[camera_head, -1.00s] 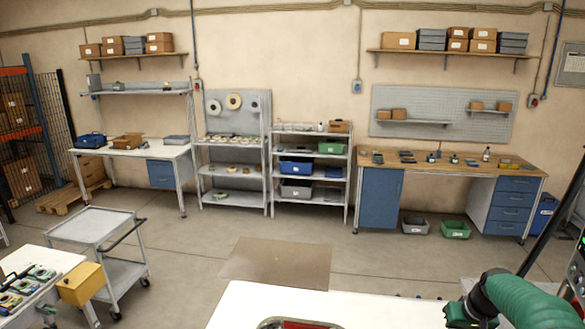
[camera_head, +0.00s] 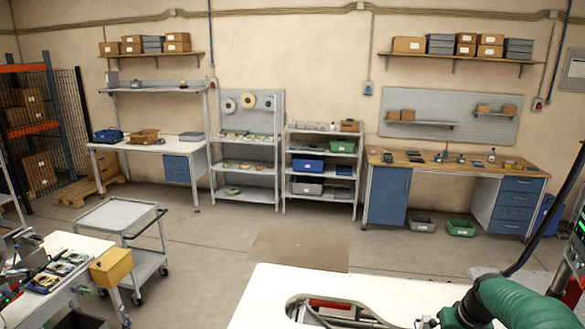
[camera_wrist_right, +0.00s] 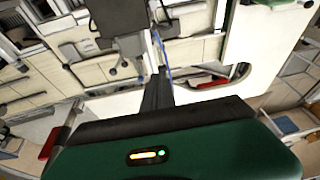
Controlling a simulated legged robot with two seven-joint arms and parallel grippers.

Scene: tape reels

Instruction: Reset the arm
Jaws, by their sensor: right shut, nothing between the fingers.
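My right arm, with a green sleeve, comes in at the lower right of the head view. Its dark end is at the bottom edge, over the white table (camera_head: 275,290). In the right wrist view my right gripper (camera_wrist_right: 157,88) points away from the dark green wrist housing. Its dark fingers are together, with nothing held between them. My left arm and left gripper do not show in either view.
A recess with a red part (camera_head: 330,304) lies in the white table. A grey cart (camera_head: 118,215) and a yellow box (camera_head: 111,267) stand at left. Shelves (camera_head: 320,165) and a workbench (camera_head: 450,165) line the back wall. Open floor lies between.

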